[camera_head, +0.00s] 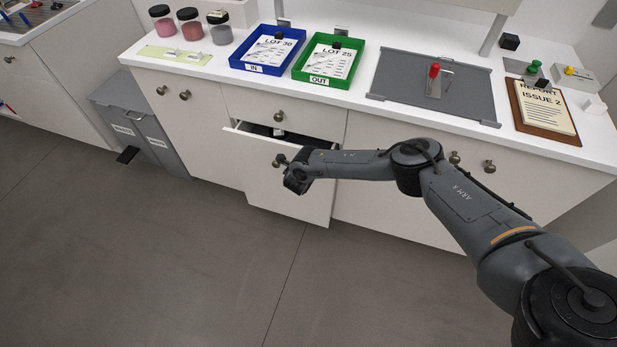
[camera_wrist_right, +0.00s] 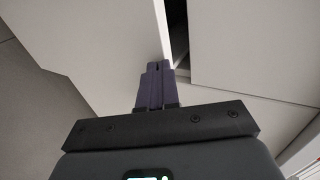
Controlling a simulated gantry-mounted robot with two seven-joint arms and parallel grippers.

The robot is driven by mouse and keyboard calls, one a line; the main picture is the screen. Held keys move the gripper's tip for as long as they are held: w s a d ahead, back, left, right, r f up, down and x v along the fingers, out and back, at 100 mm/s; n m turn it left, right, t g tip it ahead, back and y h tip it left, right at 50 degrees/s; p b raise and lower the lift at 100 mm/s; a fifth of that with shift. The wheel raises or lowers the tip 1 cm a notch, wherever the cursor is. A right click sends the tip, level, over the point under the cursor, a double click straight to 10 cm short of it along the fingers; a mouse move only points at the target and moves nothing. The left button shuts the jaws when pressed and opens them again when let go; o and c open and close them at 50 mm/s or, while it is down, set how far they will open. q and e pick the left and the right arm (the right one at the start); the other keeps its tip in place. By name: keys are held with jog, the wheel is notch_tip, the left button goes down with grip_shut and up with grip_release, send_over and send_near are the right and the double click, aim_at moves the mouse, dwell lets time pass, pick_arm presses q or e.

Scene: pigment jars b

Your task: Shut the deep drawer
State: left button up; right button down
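The deep drawer (camera_head: 250,168) is the lower one under the blue and green trays. In the head view it stands partly pulled out, with a dark gap showing its inside behind the front's top edge. Its round knob (camera_head: 280,160) is on the front, close to my right gripper. My right gripper (camera_head: 292,170) is in front of the drawer front, its fingertips hard to make out. In the right wrist view the fingers (camera_wrist_right: 157,68) are together with nothing seen between them, by a pale panel edge and dark gap; contact cannot be told. My left gripper is out of view.
The shallow drawer (camera_head: 315,117) above is shut. The counter holds a blue tray (camera_head: 262,69), a green tray (camera_head: 322,80), several jars, a grey mat (camera_head: 400,75) and a clipboard (camera_head: 545,128). A grey bin (camera_head: 150,135) stands left. The floor in front is clear.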

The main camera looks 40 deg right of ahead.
jog(key=shift+w+d+b, duration=0.25)
jog(key=shift+w+d, duration=0.05)
jog(key=shift+d, duration=0.25)
jog(key=shift+w+d+b, duration=0.2)
jog(key=shift+w+d, duration=0.05)
jog(key=shift+d, duration=0.25)
jog(key=shift+a, duration=0.1)
